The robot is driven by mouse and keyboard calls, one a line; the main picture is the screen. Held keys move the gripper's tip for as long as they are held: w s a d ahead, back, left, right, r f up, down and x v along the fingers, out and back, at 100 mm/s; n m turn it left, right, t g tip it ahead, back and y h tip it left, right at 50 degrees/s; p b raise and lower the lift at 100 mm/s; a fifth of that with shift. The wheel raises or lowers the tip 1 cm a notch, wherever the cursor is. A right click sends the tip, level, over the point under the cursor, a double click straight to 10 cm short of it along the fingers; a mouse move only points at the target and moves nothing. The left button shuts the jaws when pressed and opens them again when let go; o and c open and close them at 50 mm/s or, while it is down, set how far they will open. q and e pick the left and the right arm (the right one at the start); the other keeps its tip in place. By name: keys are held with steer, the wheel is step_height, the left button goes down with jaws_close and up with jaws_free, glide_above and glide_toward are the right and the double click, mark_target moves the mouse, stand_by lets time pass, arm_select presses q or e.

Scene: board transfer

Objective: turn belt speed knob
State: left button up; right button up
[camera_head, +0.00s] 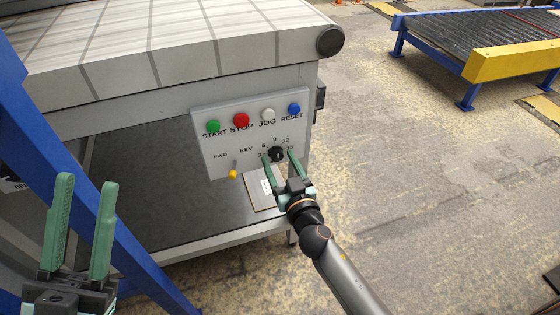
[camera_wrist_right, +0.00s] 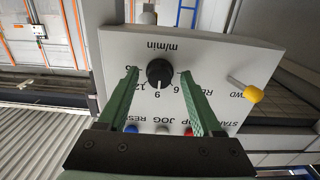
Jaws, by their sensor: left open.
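The black belt speed knob (camera_head: 276,154) sits on the white control panel (camera_head: 217,168), among the printed numbers 3 to 15. In the right wrist view, the knob (camera_wrist_right: 159,72) has a white mark that points toward the 9. My right gripper (camera_head: 280,158) is at the panel, its green fingers on either side of the knob. In the right wrist view, the right gripper (camera_wrist_right: 159,76) is open, with a visible gap between each fingertip and the knob. My left gripper (camera_head: 86,184) is open and empty at the lower left, far from the panel.
Green (camera_head: 213,126), red (camera_head: 241,120), white (camera_head: 267,115) and blue (camera_head: 294,109) buttons line the panel's top. A yellow-tipped FWD/REV lever (camera_head: 233,174) is left of the knob. The conveyor (camera_head: 150,45) is above.

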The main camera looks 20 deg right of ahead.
jaws_close()
stand_by(0.3)
steer(key=shift+n, duration=0.3)
steer(key=n, duration=0.8)
steer(key=shift+d+r, duration=0.1)
steer(key=n, duration=0.4)
steer(key=shift+n, duration=0.3)
steer(key=n, duration=0.4)
steer(key=shift+w+r+n+p, duration=0.1)
steer(key=shift+n+p, duration=0.2)
steer(key=shift+p, duration=0.05)
